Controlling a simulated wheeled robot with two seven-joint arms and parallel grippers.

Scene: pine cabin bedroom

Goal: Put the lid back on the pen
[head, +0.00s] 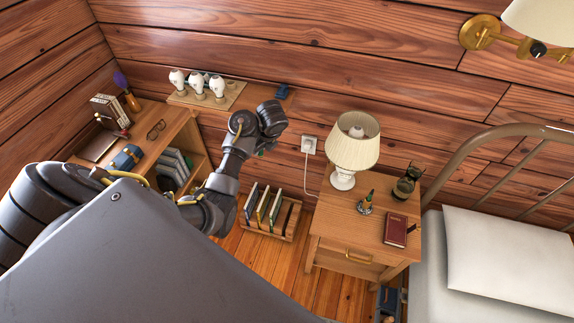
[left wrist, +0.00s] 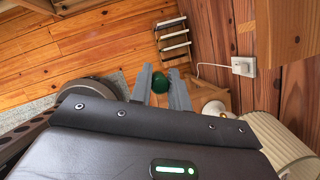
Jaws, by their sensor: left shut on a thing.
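My left gripper (left wrist: 162,88) is shut on a small green thing (left wrist: 174,75), which looks like the pen lid; it sits between the two grey fingers in the left wrist view. In the head view the left arm reaches up and its wrist hides most of the fingers. A green pen (head: 368,196) with a pale tip stands upright in a small holder (head: 364,208) on the nightstand (head: 340,225). The gripper is left of the pen and clearly apart from it. My right gripper is not in view.
The nightstand also bears a lamp (head: 353,150), a dark red book (head: 395,231) and a dark glass object (head: 404,186). A floor rack (head: 270,227) stands left of it, a bookcase (head: 190,130) farther left, and the bed (head: 490,260) to the right.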

